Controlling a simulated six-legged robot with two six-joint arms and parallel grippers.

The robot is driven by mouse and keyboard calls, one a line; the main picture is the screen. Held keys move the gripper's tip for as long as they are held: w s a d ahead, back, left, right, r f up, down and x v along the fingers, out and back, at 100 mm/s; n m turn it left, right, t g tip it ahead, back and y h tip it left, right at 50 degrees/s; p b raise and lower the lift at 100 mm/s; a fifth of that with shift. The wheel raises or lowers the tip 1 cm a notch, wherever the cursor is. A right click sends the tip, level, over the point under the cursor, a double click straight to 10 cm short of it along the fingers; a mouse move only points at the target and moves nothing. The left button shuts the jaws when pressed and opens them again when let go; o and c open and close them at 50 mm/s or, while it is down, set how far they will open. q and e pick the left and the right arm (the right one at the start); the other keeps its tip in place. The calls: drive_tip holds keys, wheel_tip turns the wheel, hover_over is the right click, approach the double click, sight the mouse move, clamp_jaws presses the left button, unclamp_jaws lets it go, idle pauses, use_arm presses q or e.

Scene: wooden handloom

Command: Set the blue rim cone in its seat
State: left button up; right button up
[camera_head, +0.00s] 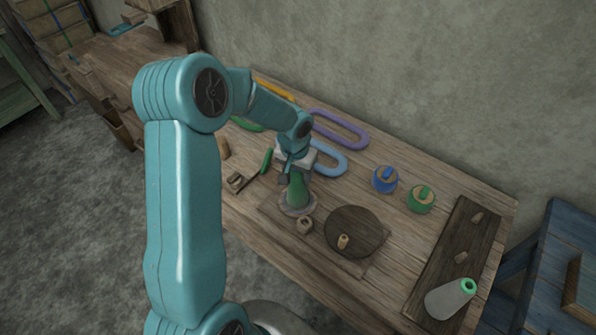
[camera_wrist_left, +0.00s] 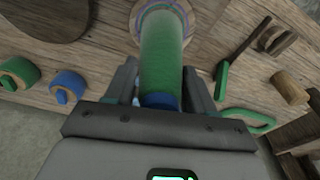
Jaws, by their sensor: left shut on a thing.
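The blue rim cone is wound in green and stands roughly upright on the bench in the head view (camera_head: 297,191). My left gripper (camera_head: 294,173) is shut on its upper part from above. In the left wrist view the green cone (camera_wrist_left: 163,50) runs between the two fingers (camera_wrist_left: 162,82), with its blue rim (camera_wrist_left: 160,101) close to the palm. Its far end is over a pale round seat (camera_head: 297,207), which also shows in the wrist view (camera_wrist_left: 200,14). I cannot tell whether the cone touches the seat. My right gripper is not in view.
Blue (camera_head: 385,178) and green (camera_head: 421,198) spools stand to the right. A grey cone with a green rim (camera_head: 452,298) lies on a dark board (camera_head: 462,235). Coloured loops lie behind.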

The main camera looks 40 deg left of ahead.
use_arm(q)
drive_tip(key=shift+f, duration=0.1)
drive_tip(key=o, duration=1.5)
drive_tip(key=r, duration=0.5)
drive_tip(key=s+r, duration=0.1)
drive_tip(key=r, duration=0.4)
drive_tip(key=s+r, duration=0.1)
drive_tip(key=r, duration=0.5)
drive_tip(key=shift+d+r, duration=0.1)
drive_tip(key=shift+d, duration=0.2)
